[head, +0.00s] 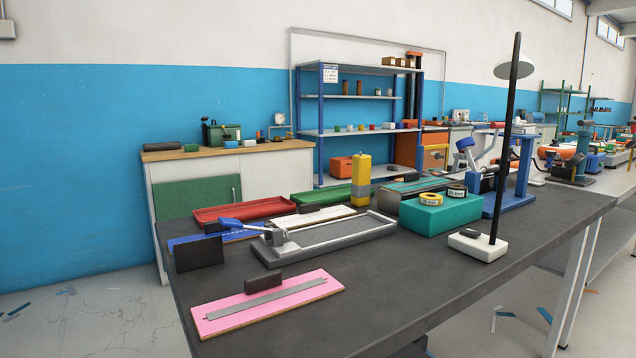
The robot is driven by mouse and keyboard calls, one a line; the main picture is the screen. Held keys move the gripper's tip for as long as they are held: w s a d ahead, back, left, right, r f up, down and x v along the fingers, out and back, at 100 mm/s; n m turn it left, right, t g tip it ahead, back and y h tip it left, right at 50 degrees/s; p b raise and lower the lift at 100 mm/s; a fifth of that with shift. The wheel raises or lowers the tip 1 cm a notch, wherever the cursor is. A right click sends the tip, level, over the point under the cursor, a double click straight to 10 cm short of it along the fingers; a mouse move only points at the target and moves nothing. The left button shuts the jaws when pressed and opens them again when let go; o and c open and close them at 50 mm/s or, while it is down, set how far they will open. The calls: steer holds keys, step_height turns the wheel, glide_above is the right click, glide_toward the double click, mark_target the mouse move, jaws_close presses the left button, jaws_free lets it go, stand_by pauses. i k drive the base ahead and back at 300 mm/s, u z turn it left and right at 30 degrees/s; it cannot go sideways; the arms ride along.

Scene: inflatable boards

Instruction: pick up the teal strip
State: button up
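A narrow teal strip (412,184) appears to lie along the top of a grey tray or board at the back middle of the dark workbench. It is small in the head view, and I cannot tell whether it is loose or part of that piece. Thin blue-teal scraps also lie on the floor, one at the far left (18,311) and one under the bench at the right (545,314). I cannot tell for sure which piece is the named strip. My gripper is not in view.
The dark workbench (420,275) holds a pink board (215,318), a grey frame (340,240), a red tray (240,210) and a teal box (440,215) with tape rolls on it. A lamp (478,247) stands at the right. The bench's front right is clear.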

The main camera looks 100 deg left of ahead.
mark_target(411, 181)
steer(key=u, duration=1.85)
steer(key=i, duration=2.1)
steer(key=u, duration=0.25)
